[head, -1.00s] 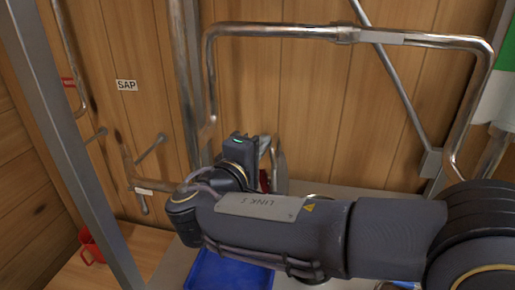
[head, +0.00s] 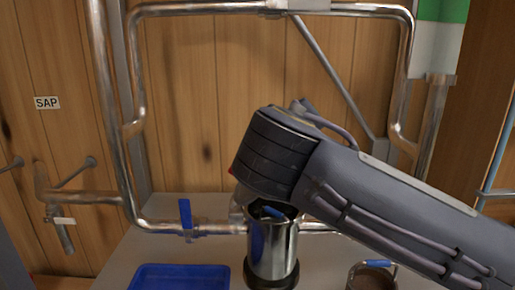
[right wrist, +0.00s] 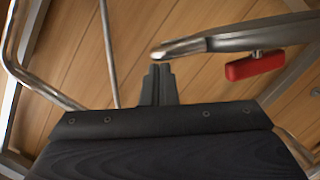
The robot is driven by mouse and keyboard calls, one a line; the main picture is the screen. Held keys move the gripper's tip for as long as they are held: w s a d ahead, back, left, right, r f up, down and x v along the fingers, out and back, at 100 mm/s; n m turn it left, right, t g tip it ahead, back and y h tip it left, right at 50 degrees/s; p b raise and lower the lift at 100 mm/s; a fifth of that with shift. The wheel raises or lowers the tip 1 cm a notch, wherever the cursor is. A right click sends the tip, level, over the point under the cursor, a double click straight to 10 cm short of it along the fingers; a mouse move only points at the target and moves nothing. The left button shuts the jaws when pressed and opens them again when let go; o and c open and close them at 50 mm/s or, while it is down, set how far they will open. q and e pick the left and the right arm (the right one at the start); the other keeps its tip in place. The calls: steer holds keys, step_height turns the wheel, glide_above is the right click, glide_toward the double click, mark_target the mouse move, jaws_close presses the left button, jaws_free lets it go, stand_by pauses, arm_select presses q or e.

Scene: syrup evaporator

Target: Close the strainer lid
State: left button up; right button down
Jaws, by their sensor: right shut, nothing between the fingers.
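The strainer appears to be the shiny metal cylinder with a dark base (head: 272,252) on the grey counter. Its top is partly covered by my right arm, and something blue shows at its mouth. In the right wrist view, a silver piece (right wrist: 225,42) with a red grip (right wrist: 255,66) reaches in from the right. It looks like the raised lid seen edge-on, though I cannot be sure. My right gripper (right wrist: 159,72) is shut and empty, its tips close below the silver piece's left end; contact is unclear. In the head view my wrist hides the fingers. My left gripper is not in view.
A blue tray (head: 180,268) lies left of the strainer. A blue-handled valve (head: 186,215) sits on the pipe behind it. A metal pot (head: 372,276) stands at right. Bent metal pipes (head: 215,10) frame the wooden wall behind.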

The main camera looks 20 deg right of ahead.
steer(key=s+d+f+m+y+b, duration=0.1)
steer(key=d+f+m+b, duration=0.3)
steer(key=f+b, duration=0.3)
steer(key=s+d+f+m+y+b, duration=0.2)
steer(key=d+f+m+b, duration=0.2)
steer(key=b, duration=0.7)
steer(key=shift+s+d+f+t, duration=0.15)
steer(key=shift+s+f+t, duration=0.2)
steer(key=shift+f, duration=1.05)
steer(key=shift+w+f, duration=0.1)
step_height(320, 180, up, 6)
steer(key=f+p, duration=0.1)
steer(key=p, duration=0.4)
steer(key=f+v, duration=0.1)
steer(key=v, duration=0.8)
steer(key=shift+s+d+r+p, duration=0.2)
steer(key=shift+s+p, duration=0.15)
steer(key=shift+s, duration=0.3)
